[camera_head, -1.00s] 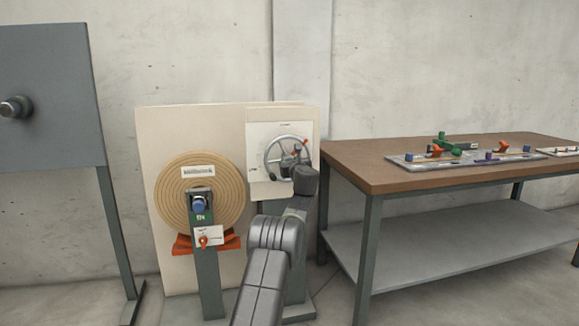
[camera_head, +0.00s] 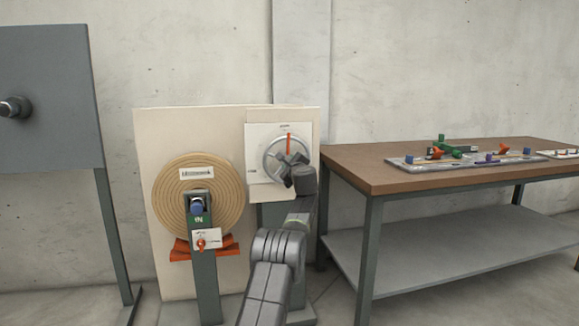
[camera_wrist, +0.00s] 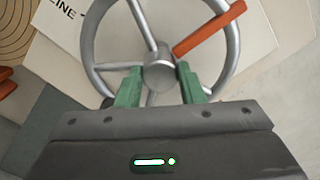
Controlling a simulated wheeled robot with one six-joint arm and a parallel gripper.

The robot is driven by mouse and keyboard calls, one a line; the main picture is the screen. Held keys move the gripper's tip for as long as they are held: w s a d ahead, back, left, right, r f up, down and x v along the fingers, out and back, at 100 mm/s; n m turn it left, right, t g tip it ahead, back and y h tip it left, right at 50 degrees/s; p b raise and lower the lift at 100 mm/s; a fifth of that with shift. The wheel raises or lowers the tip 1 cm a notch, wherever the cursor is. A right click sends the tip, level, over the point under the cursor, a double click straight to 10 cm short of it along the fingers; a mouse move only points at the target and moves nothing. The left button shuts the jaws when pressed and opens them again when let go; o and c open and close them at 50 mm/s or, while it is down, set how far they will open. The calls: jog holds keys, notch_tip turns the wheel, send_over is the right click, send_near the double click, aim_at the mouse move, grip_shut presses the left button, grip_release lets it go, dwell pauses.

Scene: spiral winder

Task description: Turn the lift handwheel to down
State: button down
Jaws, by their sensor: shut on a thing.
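The lift handwheel (camera_head: 268,150) is a grey spoked wheel on a white panel (camera_head: 255,140) left of the table. Its orange pointer (camera_head: 289,144) points almost straight up, toward a small label too small to read. My gripper (camera_head: 287,170) is at the wheel's middle and hides its lower right part. In the wrist view the handwheel (camera_wrist: 233,55) fills the top. The green fingers of my gripper (camera_wrist: 158,75) stand either side of its round hub (camera_wrist: 160,72) and are shut on it. The orange pointer (camera_wrist: 210,28) runs up and right there.
A wound tan spiral disc (camera_head: 170,190) with a blue knob (camera_head: 197,206) and a small red lever (camera_head: 201,243) stands left of the handwheel. A wooden-topped table (camera_head: 375,172) with parts on trays stands close on the right. A grey panel (camera_head: 55,90) stands far left.

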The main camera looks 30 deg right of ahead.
jog(key=shift+f+n, duration=0.1)
jog(key=shift+n, duration=0.2)
jog(key=c, duration=1)
grip_release()
jog(key=shift+o, duration=0.2)
jog(key=b+v, duration=0.3)
jog(key=v, duration=1)
jog(key=shift+s+b, duration=0.35)
jog(key=shift+s, duration=0.05)
